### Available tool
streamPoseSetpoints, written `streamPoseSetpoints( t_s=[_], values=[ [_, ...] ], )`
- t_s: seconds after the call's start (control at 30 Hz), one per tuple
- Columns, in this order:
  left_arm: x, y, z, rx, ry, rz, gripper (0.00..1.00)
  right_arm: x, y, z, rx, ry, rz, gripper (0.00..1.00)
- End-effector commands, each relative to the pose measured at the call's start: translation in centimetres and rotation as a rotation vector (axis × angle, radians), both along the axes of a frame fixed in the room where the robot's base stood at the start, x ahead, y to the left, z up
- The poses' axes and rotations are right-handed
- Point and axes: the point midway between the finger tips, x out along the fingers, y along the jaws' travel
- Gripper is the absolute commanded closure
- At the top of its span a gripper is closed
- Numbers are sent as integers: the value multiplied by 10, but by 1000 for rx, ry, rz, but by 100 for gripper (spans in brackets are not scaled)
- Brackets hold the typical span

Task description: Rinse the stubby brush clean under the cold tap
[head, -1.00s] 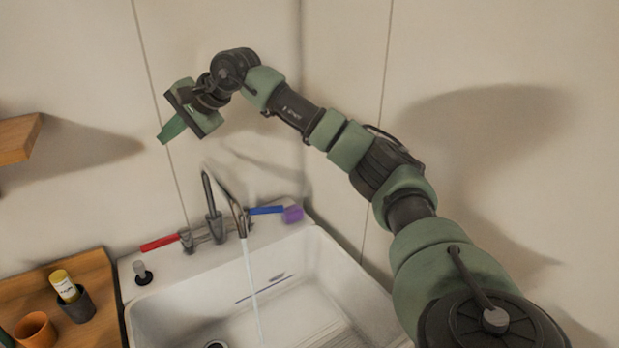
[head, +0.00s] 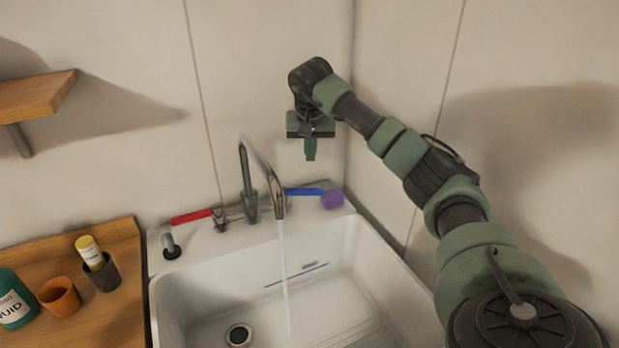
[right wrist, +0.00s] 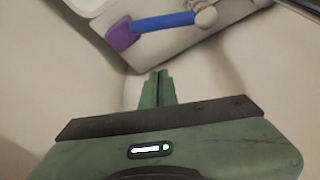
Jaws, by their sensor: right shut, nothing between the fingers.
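Water (head: 285,270) runs from the grey spout (head: 278,195) into the white sink (head: 190,300). The cold tap's blue lever (head: 304,191) points right along the sink's back ledge, with a purple block (head: 333,199) at its right end. The blue lever (right wrist: 165,21) and purple block (right wrist: 122,36) also show in the right wrist view. My right gripper (head: 310,157) is shut and empty, pointing down above the blue lever and in front of the back wall. Its closed fingers show in the right wrist view (right wrist: 158,78). My left gripper is out of view.
On the wooden counter (head: 125,245) at left stand a dark cup (head: 103,273) holding a yellow-topped tube, an orange cup (head: 59,296) and a green bottle (head: 14,300). A shelf (head: 40,95) juts from the wall.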

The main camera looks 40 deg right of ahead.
Motion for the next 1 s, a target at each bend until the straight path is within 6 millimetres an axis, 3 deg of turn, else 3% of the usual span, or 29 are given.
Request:
streamPoseSetpoints(
  t_s=[0.3, 0.6, 1.0],
  values=[
    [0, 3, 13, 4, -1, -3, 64, 13, -12, -56, 1, 3, 1, 100],
    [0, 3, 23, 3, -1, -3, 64, -9, 8, -68, 1, 0, 1, 100],
    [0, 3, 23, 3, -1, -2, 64, -12, 11, -70, 2, -1, 0, 100]
  ],
)
